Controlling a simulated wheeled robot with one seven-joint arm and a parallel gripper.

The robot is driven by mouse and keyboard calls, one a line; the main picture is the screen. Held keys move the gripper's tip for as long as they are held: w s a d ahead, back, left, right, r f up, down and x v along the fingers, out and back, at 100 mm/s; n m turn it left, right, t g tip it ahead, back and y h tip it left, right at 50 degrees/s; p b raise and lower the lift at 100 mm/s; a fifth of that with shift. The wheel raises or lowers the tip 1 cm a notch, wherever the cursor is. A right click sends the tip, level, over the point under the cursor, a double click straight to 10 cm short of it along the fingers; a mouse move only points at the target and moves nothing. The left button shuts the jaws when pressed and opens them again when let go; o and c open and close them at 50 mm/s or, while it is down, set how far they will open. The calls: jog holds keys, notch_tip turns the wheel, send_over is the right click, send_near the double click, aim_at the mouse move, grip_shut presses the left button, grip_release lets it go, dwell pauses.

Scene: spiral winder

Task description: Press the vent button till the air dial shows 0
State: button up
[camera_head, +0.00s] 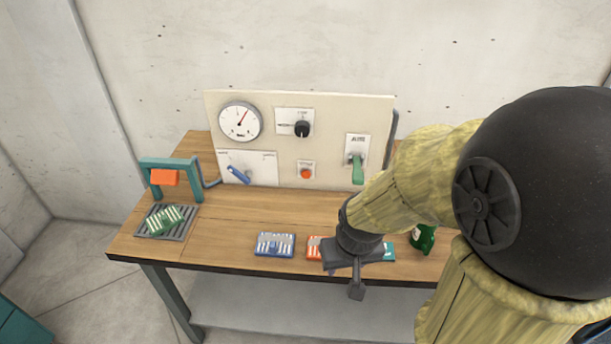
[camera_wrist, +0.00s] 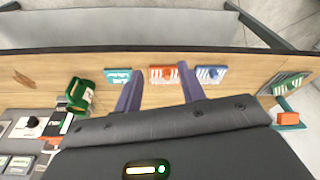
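The air dial (camera_head: 240,121) is a round white gauge at the panel's upper left; its needle points up and slightly right, and its numbers are too small to read. An orange-red round button (camera_head: 306,173) sits on a small plate low in the middle of the panel; its label is unreadable, so I cannot confirm it is the vent button. My gripper (camera_head: 356,289) is near the table's front edge, well apart from the panel. In the wrist view my gripper (camera_wrist: 160,68) has its two fingers spread, with nothing held between them.
The panel (camera_head: 333,108) also carries a black knob (camera_head: 302,129), a green lever (camera_head: 357,170) and a blue lever (camera_head: 238,175). Blue (camera_head: 275,245) and orange (camera_wrist: 163,75) trays lie along the front edge. A green can (camera_head: 423,238) stands right. The table's middle is clear.

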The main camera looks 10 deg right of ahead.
grip_shut()
dwell(1.7)
